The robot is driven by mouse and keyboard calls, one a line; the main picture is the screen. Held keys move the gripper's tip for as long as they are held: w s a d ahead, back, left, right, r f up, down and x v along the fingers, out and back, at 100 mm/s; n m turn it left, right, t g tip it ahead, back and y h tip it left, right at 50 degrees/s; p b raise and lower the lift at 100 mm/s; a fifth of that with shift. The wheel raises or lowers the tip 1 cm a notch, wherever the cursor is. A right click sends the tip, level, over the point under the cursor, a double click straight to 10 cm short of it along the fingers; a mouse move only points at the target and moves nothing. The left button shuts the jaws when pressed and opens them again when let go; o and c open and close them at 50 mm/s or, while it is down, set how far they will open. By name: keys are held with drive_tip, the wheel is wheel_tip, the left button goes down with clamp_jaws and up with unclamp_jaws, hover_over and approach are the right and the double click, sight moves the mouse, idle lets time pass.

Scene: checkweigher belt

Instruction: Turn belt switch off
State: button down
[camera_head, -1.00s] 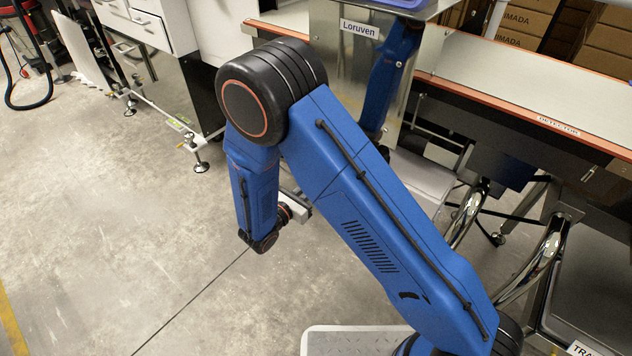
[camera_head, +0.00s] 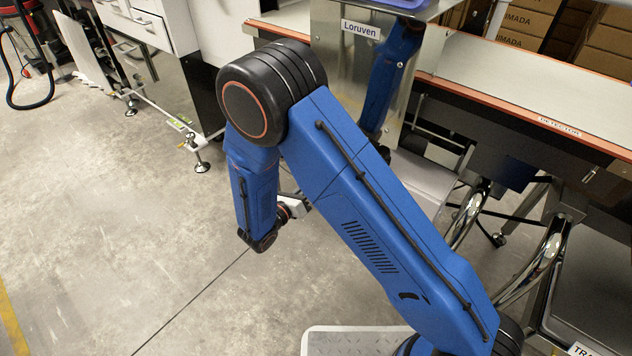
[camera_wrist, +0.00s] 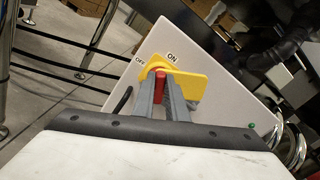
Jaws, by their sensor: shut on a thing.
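The belt switch shows in the wrist view as a red handle (camera_wrist: 160,86) against a yellow plate (camera_wrist: 190,82). It is mounted on a pale grey panel (camera_wrist: 205,57) with an ON label (camera_wrist: 172,57) above it and an OFF label (camera_wrist: 139,61) to the upper left. My gripper (camera_wrist: 162,94) has its two grey fingers shut on the red handle. The fingers hide part of the handle, so I cannot tell exactly which label it points to. In the head view the switch is hidden behind my arm; only a pale part of my gripper (camera_head: 297,206) shows.
A small green button or lamp (camera_wrist: 251,126) sits at the panel's lower right. In the head view, the steel Loruven cabinet (camera_head: 345,75) stands behind my arm, and the detector belt (camera_head: 540,95) runs to the right. The concrete floor (camera_head: 130,230) at left is open.

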drive_tip(key=n, duration=0.8)
drive_tip(key=f+n, duration=0.1)
drive_tip(key=n, duration=0.3)
drive_tip(key=shift+w+a, duration=0.2)
drive_tip(key=shift+a, duration=0.1)
drive_tip(key=shift+f+n, duration=0.1)
drive_tip(key=shift+n, duration=0.2)
drive_tip(key=c, duration=1.8)
unclamp_jaws()
drive_tip(key=shift+o, duration=0.2)
drive_tip(key=v, duration=1.7)
drive_tip(key=shift+s+a, duration=0.2)
